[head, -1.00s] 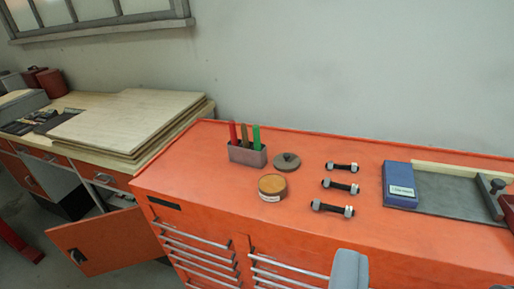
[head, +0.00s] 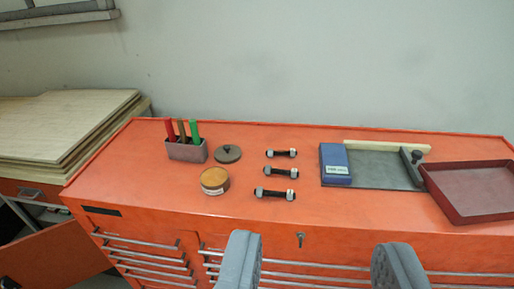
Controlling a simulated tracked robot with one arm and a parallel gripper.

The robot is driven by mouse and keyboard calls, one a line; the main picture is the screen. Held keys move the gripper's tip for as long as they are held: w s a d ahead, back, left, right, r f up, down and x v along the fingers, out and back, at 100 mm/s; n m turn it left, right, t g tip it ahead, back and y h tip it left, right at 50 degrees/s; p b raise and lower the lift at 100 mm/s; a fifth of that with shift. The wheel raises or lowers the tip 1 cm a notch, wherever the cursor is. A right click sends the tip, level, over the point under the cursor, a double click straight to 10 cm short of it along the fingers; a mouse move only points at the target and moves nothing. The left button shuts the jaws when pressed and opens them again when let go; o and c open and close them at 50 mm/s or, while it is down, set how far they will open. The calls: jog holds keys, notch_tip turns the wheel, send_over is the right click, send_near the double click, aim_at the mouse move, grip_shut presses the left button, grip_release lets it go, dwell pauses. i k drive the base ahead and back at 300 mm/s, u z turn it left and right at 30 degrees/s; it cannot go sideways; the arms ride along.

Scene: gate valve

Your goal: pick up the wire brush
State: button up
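I cannot clearly make out a wire brush. A pale wood-coloured bar (head: 388,147) lies along the back edge of a dark grey plate on the orange cabinet; its underside is hidden, so I cannot tell if it is the brush. A grey holder (head: 187,151) at the back left of the cabinet top holds upright red, brown and green handles, whose lower ends are hidden. My gripper (head: 318,262) is open and empty, its two grey fingers wide apart at the bottom of the view, in front of the cabinet's drawers.
On the orange cabinet (head: 150,205) are a round tin (head: 214,180), a dark disc (head: 228,154), several bolts (head: 275,194), a blue box (head: 335,163) on the grey plate (head: 370,170), and a red tray (head: 480,190). Boards (head: 50,125) lie at left. The cabinet's front middle is clear.

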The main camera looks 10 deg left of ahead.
aim_at(180, 123)
jog(key=u, duration=0.85)
jog(key=k, duration=1.2)
jog(key=u, duration=1.05)
jog(key=i, duration=1.4)
jog(key=z, duration=0.55)
jog(key=i, duration=1.4)
jog(key=z, duration=1.2)
jog(key=i, duration=0.9)
jog(key=z, duration=0.3)
jog(key=k, duration=0.3)
jog(key=z, duration=0.15)
